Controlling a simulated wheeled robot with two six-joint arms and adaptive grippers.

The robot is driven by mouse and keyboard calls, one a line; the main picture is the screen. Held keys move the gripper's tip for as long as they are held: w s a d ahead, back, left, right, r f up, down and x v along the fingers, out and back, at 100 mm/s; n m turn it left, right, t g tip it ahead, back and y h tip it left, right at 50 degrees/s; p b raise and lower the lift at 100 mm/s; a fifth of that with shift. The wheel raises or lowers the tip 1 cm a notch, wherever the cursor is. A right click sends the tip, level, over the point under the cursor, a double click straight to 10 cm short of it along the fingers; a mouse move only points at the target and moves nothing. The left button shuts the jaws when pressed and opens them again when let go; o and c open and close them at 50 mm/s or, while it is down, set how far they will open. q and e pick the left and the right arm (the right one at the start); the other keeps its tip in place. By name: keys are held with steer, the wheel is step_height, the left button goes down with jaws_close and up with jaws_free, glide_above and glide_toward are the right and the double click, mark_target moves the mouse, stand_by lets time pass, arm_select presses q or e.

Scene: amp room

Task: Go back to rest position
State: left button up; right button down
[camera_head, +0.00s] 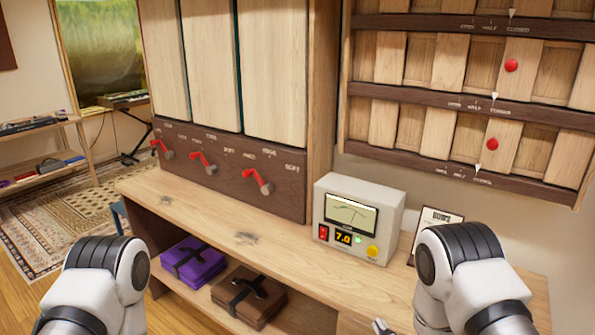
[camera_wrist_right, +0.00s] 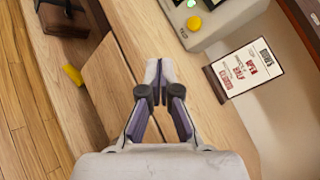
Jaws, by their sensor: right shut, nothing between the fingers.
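My right gripper (camera_wrist_right: 160,75) is shut and empty in the right wrist view, its fingertips together above the wooden bench (camera_wrist_right: 200,85). In the head view only the tip of the right gripper (camera_head: 381,326) shows at the bottom edge, in front of the bench (camera_head: 190,205). My right arm rises at the lower right and my left arm at the lower left. My left gripper is not in view. I cannot tell the exact height of the right gripper over the bench.
A meter box (camera_head: 358,218) reading 7.0 stands on the bench beside a printed card (camera_wrist_right: 245,68). Red-handled levers (camera_head: 203,162) line the panel behind. A slatted panel (camera_head: 470,100) hangs at right. Purple (camera_head: 194,263) and brown (camera_head: 248,296) bundles lie on the lower shelf.

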steer(key=s+d+f+n+g+h, duration=0.1)
steer(key=s+d+f+n+g, duration=0.2)
steer(key=s+f+n+g, duration=0.35)
steer(key=s+d+f+n+g+h, duration=0.1)
steer(key=s+d+f+n+g, duration=0.2)
steer(key=s+f, duration=0.6)
steer(key=s+n+g, duration=0.7)
steer(key=s+n, duration=0.7)
steer(key=s, duration=0.1)
steer(key=shift+f+n+h, duration=0.3)
steer(key=shift+n, duration=0.05)
steer(key=shift+s+d, duration=0.1)
